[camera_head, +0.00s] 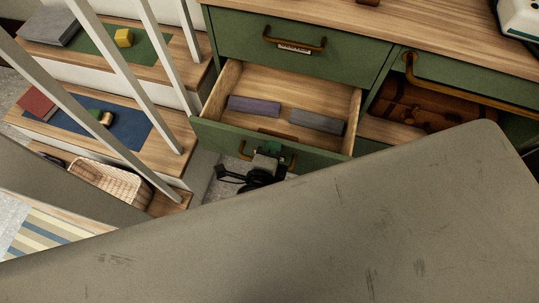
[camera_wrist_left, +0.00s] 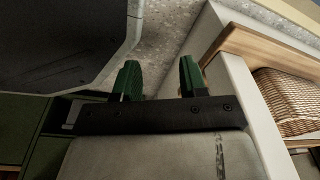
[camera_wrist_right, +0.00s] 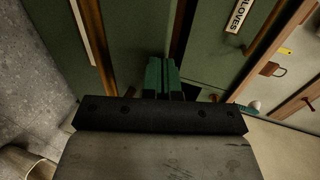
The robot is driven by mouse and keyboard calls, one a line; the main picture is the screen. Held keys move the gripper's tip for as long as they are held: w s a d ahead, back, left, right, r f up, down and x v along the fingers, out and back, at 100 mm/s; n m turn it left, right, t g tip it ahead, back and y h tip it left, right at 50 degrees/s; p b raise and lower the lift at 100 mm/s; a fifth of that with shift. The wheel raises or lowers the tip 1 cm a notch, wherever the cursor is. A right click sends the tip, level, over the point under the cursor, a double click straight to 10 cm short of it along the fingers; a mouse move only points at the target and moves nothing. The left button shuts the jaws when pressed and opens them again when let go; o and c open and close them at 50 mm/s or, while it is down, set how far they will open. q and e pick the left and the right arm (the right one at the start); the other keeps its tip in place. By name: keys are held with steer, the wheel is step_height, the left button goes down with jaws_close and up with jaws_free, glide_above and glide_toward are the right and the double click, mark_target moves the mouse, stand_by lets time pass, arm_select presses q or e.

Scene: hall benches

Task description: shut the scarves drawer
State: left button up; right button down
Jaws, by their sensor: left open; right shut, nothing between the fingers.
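A green-fronted drawer (camera_head: 210,133) stands pulled out below a shut drawer in the head view. A purple roll (camera_head: 254,106) and a grey roll (camera_head: 317,122) of cloth lie inside it. My right gripper (camera_head: 268,152) is at the outer face of the open drawer's front, by its brass handle, which it partly hides. Its green fingers are together and empty in the right wrist view (camera_wrist_right: 163,76), close to green panels; contact cannot be told. My left gripper (camera_wrist_left: 160,79) is open and empty over the floor, away from the drawer. The open drawer's label is not visible.
A shut drawer (camera_head: 340,58) with a brass handle is above. A brown leather case (camera_head: 425,105) sits in the compartment to the right. White-railed steps (camera_head: 170,135) stand at left, with a wicker basket (camera_head: 105,180) below. A GLOVES label (camera_wrist_right: 239,14) shows in the right wrist view.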

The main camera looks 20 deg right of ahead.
arm_select(q)
steer(key=s+a+f+p, duration=0.2)
steer(key=s+f+p, duration=0.1)
steer(key=s, duration=0.7)
steer(key=shift+g, duration=0.4)
arm_select(e)
steer(key=w+d, duration=1)
steer(key=w, duration=0.5)
steer(key=shift+w+d, duration=0.35)
steer(key=shift+w, duration=0.05)
